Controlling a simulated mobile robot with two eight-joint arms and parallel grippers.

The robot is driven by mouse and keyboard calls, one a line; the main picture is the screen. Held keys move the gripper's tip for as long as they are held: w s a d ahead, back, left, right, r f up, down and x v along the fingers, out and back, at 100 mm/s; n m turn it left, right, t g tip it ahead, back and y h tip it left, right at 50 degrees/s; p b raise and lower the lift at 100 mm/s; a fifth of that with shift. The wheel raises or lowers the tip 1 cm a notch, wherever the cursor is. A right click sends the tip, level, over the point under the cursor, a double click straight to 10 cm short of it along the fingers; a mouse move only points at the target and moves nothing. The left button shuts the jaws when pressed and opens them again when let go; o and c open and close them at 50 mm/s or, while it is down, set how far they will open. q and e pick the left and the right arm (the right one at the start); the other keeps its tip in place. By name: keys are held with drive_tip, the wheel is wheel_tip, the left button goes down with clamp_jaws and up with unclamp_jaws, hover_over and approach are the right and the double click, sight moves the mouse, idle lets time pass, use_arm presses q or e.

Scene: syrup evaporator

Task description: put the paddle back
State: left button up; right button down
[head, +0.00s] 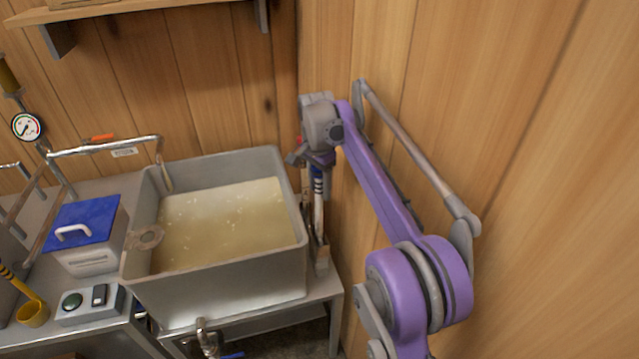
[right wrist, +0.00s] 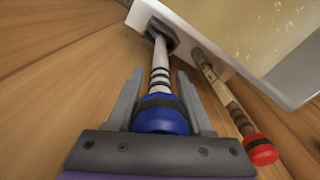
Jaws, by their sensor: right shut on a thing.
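My right gripper (head: 316,165) is at the right side of the pan, near the wall corner. It is shut on the blue-ended handle of the paddle (right wrist: 160,78), whose pale shaft has dark bands. In the right wrist view the two fingers (right wrist: 160,105) stand either side of the blue end (right wrist: 160,115). The shaft runs down to a dark-mouthed holder (right wrist: 161,36) beside the pan; its lower end is hidden there, and I cannot tell how deep it sits. In the head view the paddle (head: 318,212) looks near upright. My left gripper is not in view.
The grey pan (head: 235,268) holds pale yellow liquid. A second stick with a red end (right wrist: 261,150) stands close beside the paddle. The wooden wall is close on the right. A blue-lidded box (head: 84,222), a gauge (head: 27,126) and a yellow ladle (head: 32,312) are at left.

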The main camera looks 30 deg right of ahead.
drive_tip(key=shift+f, duration=0.45)
unclamp_jaws()
idle(0.3)
drive_tip(key=shift+a+r+p, duration=0.2)
drive_tip(key=shift+r+p, duration=2.9)
drive_tip(key=shift+r, duration=1)
drive_tip(key=shift+f, duration=0.1)
